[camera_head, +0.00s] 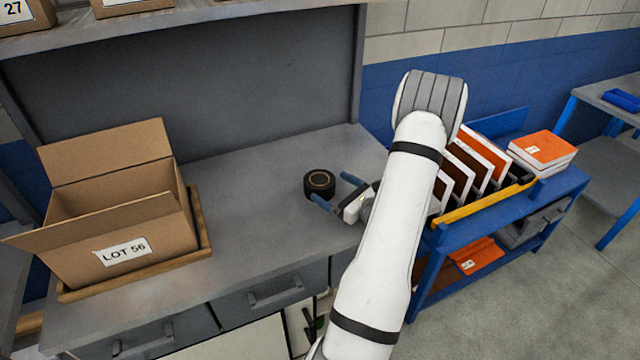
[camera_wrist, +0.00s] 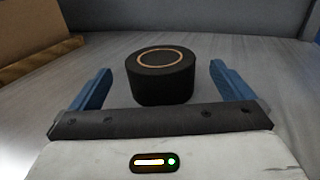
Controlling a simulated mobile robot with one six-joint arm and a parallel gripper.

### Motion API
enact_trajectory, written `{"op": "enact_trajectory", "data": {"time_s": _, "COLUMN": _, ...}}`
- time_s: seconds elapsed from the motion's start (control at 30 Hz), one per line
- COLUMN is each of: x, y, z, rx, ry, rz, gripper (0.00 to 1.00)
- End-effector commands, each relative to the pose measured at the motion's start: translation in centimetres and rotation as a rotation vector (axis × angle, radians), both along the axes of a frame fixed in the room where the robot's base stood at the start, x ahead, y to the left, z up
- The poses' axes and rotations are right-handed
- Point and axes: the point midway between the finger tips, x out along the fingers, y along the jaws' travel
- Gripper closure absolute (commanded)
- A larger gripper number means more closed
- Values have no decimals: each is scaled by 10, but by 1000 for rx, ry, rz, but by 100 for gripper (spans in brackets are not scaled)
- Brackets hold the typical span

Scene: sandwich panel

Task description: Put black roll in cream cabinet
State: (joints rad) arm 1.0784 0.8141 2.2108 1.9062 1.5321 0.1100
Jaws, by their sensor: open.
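The black roll (camera_head: 319,183) lies flat on the grey workbench, right of the cardboard box. In the wrist view the black roll (camera_wrist: 161,75) stands ahead of my gripper, centred between its two blue fingers. My gripper (camera_head: 335,190) is open and low over the bench, with its fingers pointing at the roll from the right. In the wrist view my gripper (camera_wrist: 160,88) has a finger on each side, with a gap to the roll. No cream cabinet can be made out for certain; a pale surface (camera_head: 255,340) shows below the bench drawers.
An open cardboard box (camera_head: 122,240) marked LOT 56 sits on a wooden tray (camera_head: 205,240) at the left. The grey workbench (camera_head: 245,195) is clear around the roll. A blue cart (camera_head: 560,185) with orange-covered books stands at the right. A shelf (camera_head: 180,22) overhangs the bench's back.

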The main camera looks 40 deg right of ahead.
Motion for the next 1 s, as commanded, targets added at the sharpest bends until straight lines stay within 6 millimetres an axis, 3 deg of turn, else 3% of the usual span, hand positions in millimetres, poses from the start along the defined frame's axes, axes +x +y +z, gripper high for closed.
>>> {"op": "enact_trajectory", "data": {"time_s": 0.17, "x": 13, "y": 3, "z": 1, "rx": 0, "ry": 0, "rz": 2, "gripper": 0}}
{"op": "enact_trajectory", "data": {"time_s": 0.43, "x": 50, "y": 9, "z": 2, "rx": 0, "ry": 0, "rz": 4, "gripper": 0}}
{"op": "enact_trajectory", "data": {"time_s": 0.73, "x": 56, "y": 9, "z": 0, "rx": 1, "ry": 0, "rz": 1, "gripper": 0}}
{"op": "enact_trajectory", "data": {"time_s": 1.0, "x": 56, "y": 10, "z": 0, "rx": 0, "ry": 0, "rz": 2, "gripper": 21}}
